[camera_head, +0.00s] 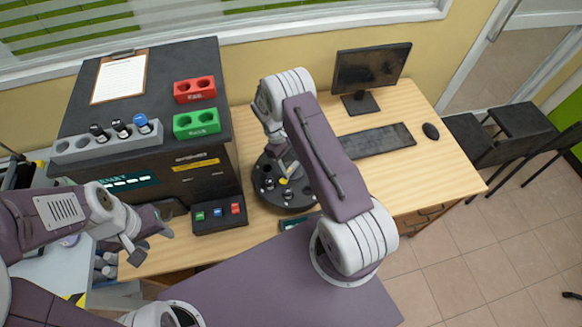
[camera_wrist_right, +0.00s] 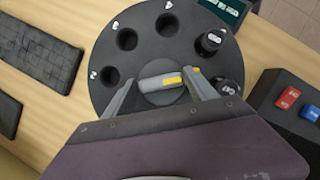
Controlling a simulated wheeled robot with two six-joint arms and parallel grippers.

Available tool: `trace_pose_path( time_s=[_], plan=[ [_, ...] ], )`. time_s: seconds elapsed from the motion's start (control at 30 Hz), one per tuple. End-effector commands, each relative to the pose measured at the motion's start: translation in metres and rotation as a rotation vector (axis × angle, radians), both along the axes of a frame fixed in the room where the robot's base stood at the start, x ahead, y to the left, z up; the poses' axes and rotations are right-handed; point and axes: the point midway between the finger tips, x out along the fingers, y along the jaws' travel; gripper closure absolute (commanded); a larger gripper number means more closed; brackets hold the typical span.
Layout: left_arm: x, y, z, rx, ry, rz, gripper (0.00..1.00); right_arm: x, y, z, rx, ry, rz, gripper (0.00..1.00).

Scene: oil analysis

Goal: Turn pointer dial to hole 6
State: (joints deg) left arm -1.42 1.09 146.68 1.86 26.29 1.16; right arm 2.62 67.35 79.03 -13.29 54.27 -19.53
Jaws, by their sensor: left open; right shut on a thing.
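The round black dial plate (camera_head: 268,168) stands on the wooden desk, below my right arm in the head view. In the right wrist view it shows numbered holes around its rim (camera_wrist_right: 127,39). Two holes on the right hold black-capped vials (camera_wrist_right: 210,42). The grey pointer (camera_wrist_right: 160,80) at the plate's centre has a yellow end facing right in that view. My right gripper (camera_wrist_right: 163,94) is shut on the pointer, one finger at each end. Its fingers and palm hide the near part of the plate. My left gripper (camera_head: 152,240) is open and empty at the desk's left front.
A box with red, blue and green buttons (camera_head: 219,215) stands left of the dial. The black analyser (camera_head: 190,150) carries red (camera_head: 194,89) and green (camera_head: 196,124) racks, a grey rack with vials (camera_head: 75,149) and a clipboard (camera_head: 120,76). A keyboard (camera_head: 377,141) and monitor (camera_head: 371,68) are at the right.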

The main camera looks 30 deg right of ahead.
Motion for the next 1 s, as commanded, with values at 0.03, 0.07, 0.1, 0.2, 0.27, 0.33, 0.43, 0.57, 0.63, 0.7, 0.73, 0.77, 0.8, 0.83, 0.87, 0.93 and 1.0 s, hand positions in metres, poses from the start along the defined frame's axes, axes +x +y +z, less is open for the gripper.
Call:
trace_pose_path(
  time_s=[0.03, 0.07, 0.1, 0.2, 0.27, 0.33, 0.43, 0.57, 0.63, 0.7, 0.73, 0.77, 0.8, 0.83, 0.87, 0.93, 1.0],
  plan=[
    [0.000, 0.000, -0.005, 0.000, 0.000, 0.000, 0.53, 0.001, -0.001, -0.002, -0.001, -0.002, -0.034, 0.75],
    [0.000, 0.000, -0.006, 0.000, 0.000, 0.000, 0.53, 0.001, -0.001, -0.002, 0.000, -0.002, -0.056, 0.75],
    [0.000, 0.000, -0.008, 0.000, 0.000, 0.000, 0.53, 0.001, -0.001, -0.002, -0.001, -0.003, -0.086, 0.75],
    [0.000, 0.000, -0.011, 0.000, 0.000, 0.000, 0.53, 0.001, -0.001, -0.001, -0.001, -0.002, -0.150, 0.75],
    [0.000, 0.000, -0.013, 0.000, 0.000, 0.000, 0.53, 0.001, -0.001, -0.001, -0.001, -0.003, -0.182, 0.75],
    [0.000, 0.000, -0.014, 0.000, 0.000, 0.000, 0.53, 0.001, -0.001, 0.000, -0.001, -0.002, -0.216, 0.75],
    [0.000, 0.000, -0.016, 0.000, 0.000, 0.000, 0.53, 0.001, -0.002, 0.000, -0.001, -0.002, -0.255, 0.75],
    [0.000, 0.000, -0.017, 0.000, 0.000, 0.000, 0.53, 0.001, -0.002, 0.001, -0.001, -0.002, -0.286, 0.75],
    [0.000, 0.000, -0.017, 0.000, 0.000, 0.000, 0.53, 0.001, -0.002, 0.001, -0.001, -0.003, -0.298, 0.75],
    [0.000, 0.000, -0.017, 0.000, 0.000, 0.000, 0.53, 0.001, -0.002, 0.001, -0.001, -0.003, -0.305, 0.75],
    [0.000, 0.000, -0.018, 0.000, 0.000, 0.000, 0.53, 0.001, -0.001, 0.001, -0.001, -0.002, -0.307, 0.75],
    [0.000, 0.000, -0.018, 0.000, 0.000, 0.000, 0.53, 0.001, -0.001, 0.001, -0.002, -0.003, -0.309, 0.75],
    [0.000, 0.000, -0.018, 0.000, 0.000, 0.000, 0.53, 0.001, -0.001, 0.001, -0.002, -0.003, -0.310, 0.75],
    [0.000, 0.000, -0.018, 0.000, 0.000, 0.000, 0.53, 0.001, -0.002, 0.001, -0.001, -0.002, -0.310, 0.75],
    [0.000, 0.000, -0.017, 0.000, 0.000, 0.000, 0.53, 0.001, -0.002, 0.001, -0.001, -0.002, -0.310, 0.75],
    [0.000, 0.000, -0.017, 0.000, 0.000, 0.000, 0.53, 0.001, -0.002, 0.001, -0.002, -0.003, -0.310, 0.75],
    [0.000, 0.000, -0.017, 0.000, 0.000, 0.000, 0.53, 0.001, -0.002, 0.001, -0.002, -0.003, -0.310, 0.75]
  ],
)
